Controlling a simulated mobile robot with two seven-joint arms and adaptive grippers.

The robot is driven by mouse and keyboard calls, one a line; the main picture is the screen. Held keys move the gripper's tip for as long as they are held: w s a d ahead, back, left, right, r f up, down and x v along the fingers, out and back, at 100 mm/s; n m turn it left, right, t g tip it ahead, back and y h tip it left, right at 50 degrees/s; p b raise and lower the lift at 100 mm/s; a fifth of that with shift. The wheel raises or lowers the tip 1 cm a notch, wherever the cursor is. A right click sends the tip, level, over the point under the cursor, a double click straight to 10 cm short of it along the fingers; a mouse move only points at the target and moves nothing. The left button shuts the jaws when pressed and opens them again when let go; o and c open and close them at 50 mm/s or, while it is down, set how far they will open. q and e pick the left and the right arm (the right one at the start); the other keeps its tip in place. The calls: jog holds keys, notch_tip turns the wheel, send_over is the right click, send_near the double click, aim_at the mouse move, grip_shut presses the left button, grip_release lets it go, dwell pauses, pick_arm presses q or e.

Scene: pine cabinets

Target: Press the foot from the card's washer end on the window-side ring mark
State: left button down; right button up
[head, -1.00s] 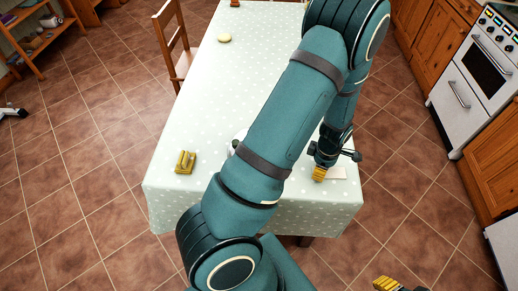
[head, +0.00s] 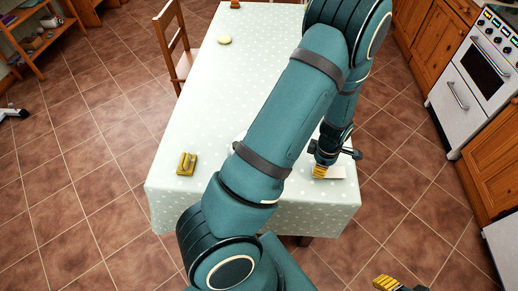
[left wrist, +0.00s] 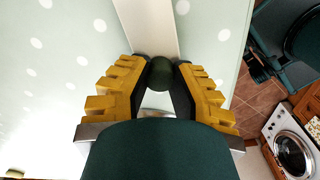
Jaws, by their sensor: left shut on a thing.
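My left gripper (head: 319,172) is over the near right end of the table. In the left wrist view its yellow fingers (left wrist: 160,85) are closed around a dark green rounded piece, seemingly the foot (left wrist: 162,70). A white card (head: 337,173) lies on the table beside and partly behind the fingers. A pale strip, likely this card (left wrist: 150,25), runs beyond the held piece in the left wrist view. I cannot make out its ends or a washer. No ring mark shows clearly. My right gripper (head: 385,284) shows only partly at the bottom edge, away from the table.
The table (head: 200,120) has a pale dotted cloth. An olive-yellow block (head: 186,163) sits at its near left, and a pale round thing (head: 224,40) lies farther back. My left arm hides much of the table's middle. A chair (head: 172,45) stands at the left side.

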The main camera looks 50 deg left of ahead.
pick_arm(q)
jog(key=shift+r+p, duration=2.25)
jog(key=shift+r, duration=0.4)
